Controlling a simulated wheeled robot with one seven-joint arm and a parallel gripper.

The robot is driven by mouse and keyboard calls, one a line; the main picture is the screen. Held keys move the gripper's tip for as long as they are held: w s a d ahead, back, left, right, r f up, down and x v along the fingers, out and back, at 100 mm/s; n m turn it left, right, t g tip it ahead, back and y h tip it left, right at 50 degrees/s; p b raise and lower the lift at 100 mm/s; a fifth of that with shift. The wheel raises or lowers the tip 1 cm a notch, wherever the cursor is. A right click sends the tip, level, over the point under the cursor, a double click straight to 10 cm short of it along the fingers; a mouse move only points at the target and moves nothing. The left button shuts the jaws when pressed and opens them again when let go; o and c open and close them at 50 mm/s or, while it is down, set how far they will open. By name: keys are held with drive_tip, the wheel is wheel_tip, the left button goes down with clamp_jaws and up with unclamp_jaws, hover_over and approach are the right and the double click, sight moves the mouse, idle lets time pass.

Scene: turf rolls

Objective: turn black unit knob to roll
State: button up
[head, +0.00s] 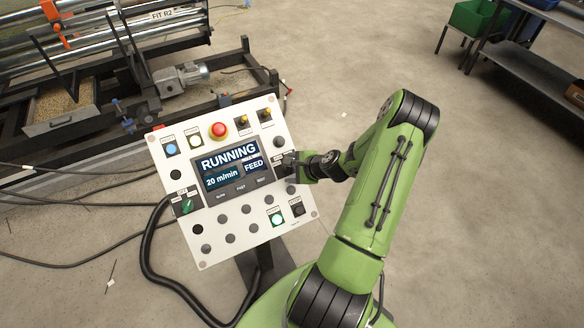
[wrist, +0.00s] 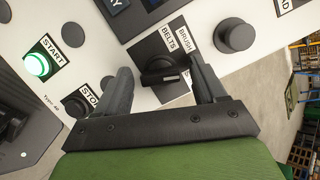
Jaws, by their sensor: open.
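A black selector knob (wrist: 160,72) sits on a dark square plate with white labels reading BELTS and BRUSH in the wrist view. No label reading ROLL is legible. The knob's grip bar lies roughly level in that picture, with a small light mark near its right end. My gripper (wrist: 159,70) is open, one finger on each side of the knob, with visible gaps. Part of the plate is hidden behind the right finger. In the head view my gripper (head: 291,164) is at the right edge of the white panel (head: 230,256) and covers most of this knob.
The panel screen (head: 232,172) reads RUNNING, 20 m/min, FEED. A plain round black knob (wrist: 235,36) is close by. The lit green START button (wrist: 38,66) and black STOP button (wrist: 77,104) are also near. A red mushroom button (head: 219,130) is at the panel top.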

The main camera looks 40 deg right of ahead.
drive_tip(key=v, duration=1.5)
drive_tip(key=shift+s+r+p, duration=0.2)
drive_tip(key=shift+s+p, duration=0.1)
drive_tip(key=shift+p, duration=0.05)
drive_tip(key=shift+w, duration=0.1)
drive_tip(key=w+a+r+n+g, duration=0.1)
drive_tip(key=a+r+n+g, duration=0.1)
drive_tip(key=a+r+n, duration=0.45)
drive_tip(key=w+a+r+n+g, duration=0.2)
drive_tip(key=a+r+n+g, duration=0.15)
drive_tip(key=a+n, duration=0.45)
drive_tip(key=s+a+r+n+t, duration=0.1)
drive_tip(key=s+a+r+n, duration=0.8)
drive_tip(key=s+a+r, duration=0.1)
drive_tip(key=shift+s+a+n+t+h, duration=0.35)
drive_tip(key=shift+s+a, duration=0.45)
drive_tip(key=shift+a, duration=0.4)
drive_tip(key=shift+r, duration=0.1)
